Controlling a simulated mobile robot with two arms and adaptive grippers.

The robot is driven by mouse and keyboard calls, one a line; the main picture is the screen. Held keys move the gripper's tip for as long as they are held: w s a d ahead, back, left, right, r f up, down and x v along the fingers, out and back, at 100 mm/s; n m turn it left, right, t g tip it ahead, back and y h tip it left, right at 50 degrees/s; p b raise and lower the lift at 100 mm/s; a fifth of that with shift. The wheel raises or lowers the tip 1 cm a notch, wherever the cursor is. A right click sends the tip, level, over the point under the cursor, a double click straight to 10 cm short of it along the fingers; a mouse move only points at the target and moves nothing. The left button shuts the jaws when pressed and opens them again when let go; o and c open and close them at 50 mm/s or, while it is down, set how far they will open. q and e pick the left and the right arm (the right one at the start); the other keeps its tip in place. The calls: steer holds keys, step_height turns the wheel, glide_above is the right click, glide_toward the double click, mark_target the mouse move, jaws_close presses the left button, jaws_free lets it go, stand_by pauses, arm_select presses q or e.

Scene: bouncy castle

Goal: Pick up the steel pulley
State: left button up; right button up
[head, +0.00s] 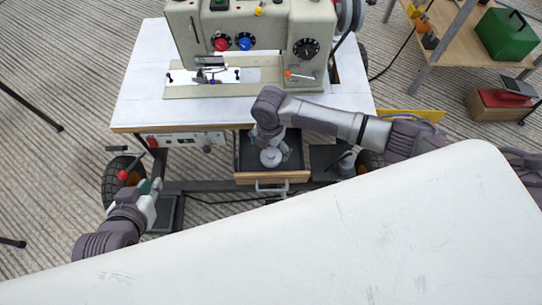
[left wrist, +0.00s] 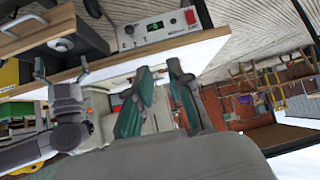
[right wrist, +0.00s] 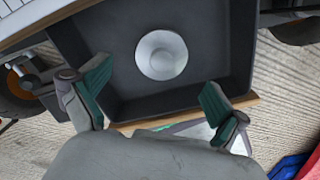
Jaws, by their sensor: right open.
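The steel pulley (head: 270,157) is a round, pale grey disc with a raised hub. It lies in the open drawer (head: 243,163) under the sewing machine table. In the right wrist view the pulley (right wrist: 162,55) lies on the dark drawer floor (right wrist: 115,75). My right gripper (head: 271,158) is over the drawer, pointing down. In the right wrist view its fingers (right wrist: 152,88) are spread wide, empty, with the pulley ahead between them. My left gripper (head: 151,190) is at the left, beside the cart and away from the drawer. Its fingers (left wrist: 155,85) are apart and empty.
The white table (head: 135,95) carries a large sewing machine (head: 262,30) just behind the drawer. The drawer has a wooden front with a handle (head: 271,187). A shelf with a green box (head: 505,35) stands at the back right. Drawer walls surround the pulley.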

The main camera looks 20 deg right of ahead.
mark_target(270, 154)
step_height(270, 154, down, 5)
steer(key=shift+d+r+b, duration=0.1)
steer(key=shift+r+b, duration=0.1)
steer(key=shift+b, duration=0.8)
arm_select(q)
steer(key=w+d+r+t+h, duration=0.2)
steer(key=w+r+t, duration=0.3)
steer(key=r, duration=0.3)
steer(key=shift+w+d+t, duration=0.35)
steer(key=shift+d+t, duration=0.05)
steer(key=shift+t, duration=0.1)
arm_select(e)
steer(key=c, duration=1.3)
steer(key=shift+c, duration=0.6)
